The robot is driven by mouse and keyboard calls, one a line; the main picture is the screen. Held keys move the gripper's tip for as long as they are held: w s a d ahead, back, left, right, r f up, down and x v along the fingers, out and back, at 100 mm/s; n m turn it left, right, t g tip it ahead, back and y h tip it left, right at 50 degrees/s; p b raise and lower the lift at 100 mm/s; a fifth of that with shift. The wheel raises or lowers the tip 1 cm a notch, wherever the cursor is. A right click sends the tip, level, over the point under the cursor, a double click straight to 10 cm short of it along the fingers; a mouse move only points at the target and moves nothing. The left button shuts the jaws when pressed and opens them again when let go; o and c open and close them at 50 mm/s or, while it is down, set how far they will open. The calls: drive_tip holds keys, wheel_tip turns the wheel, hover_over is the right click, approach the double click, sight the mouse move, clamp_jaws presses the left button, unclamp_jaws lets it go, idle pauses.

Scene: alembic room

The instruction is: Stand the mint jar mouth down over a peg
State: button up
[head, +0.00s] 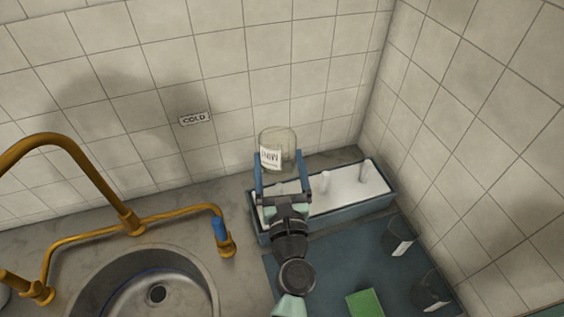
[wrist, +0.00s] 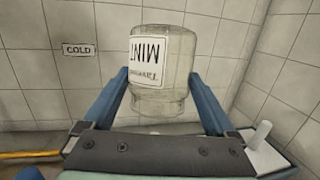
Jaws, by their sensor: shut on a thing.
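The mint jar (head: 291,140) is clear glass with a white label that reads upside down. My gripper (head: 278,160) is shut on it, with one blue finger on each side. In the wrist view the jar (wrist: 178,70) is upright in the picture with its narrower neck downward, so its mouth faces down. The blue fingers (wrist: 165,97) flank its lower part. The jar is over the left part of a blue-grey rack (head: 345,209) with a white inside. White pegs (head: 325,178) stand in it, one farther right (head: 367,171). The jar's mouth and any peg under it are mostly hidden in the head view.
A sink (head: 135,280) and brass tap (head: 130,222) are at the left. Right of my arm, a dark blue mat (head: 335,262) holds two labelled glass jars (head: 398,238), (head: 430,292) and a green block (head: 365,302). Tiled walls close off the back and right.

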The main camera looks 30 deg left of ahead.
drive_tip(key=shift+f+b, duration=5.45)
drive_tip(key=shift+f, duration=0.25)
drive_tip(key=o, duration=1.3)
drive_tip(key=shift+o, duration=0.2)
drive_tip(key=b+v, duration=0.1)
drive_tip(key=v, duration=1.2)
drive_tip(key=shift+b, duration=0.35)
drive_tip(key=shift+r, duration=0.1)
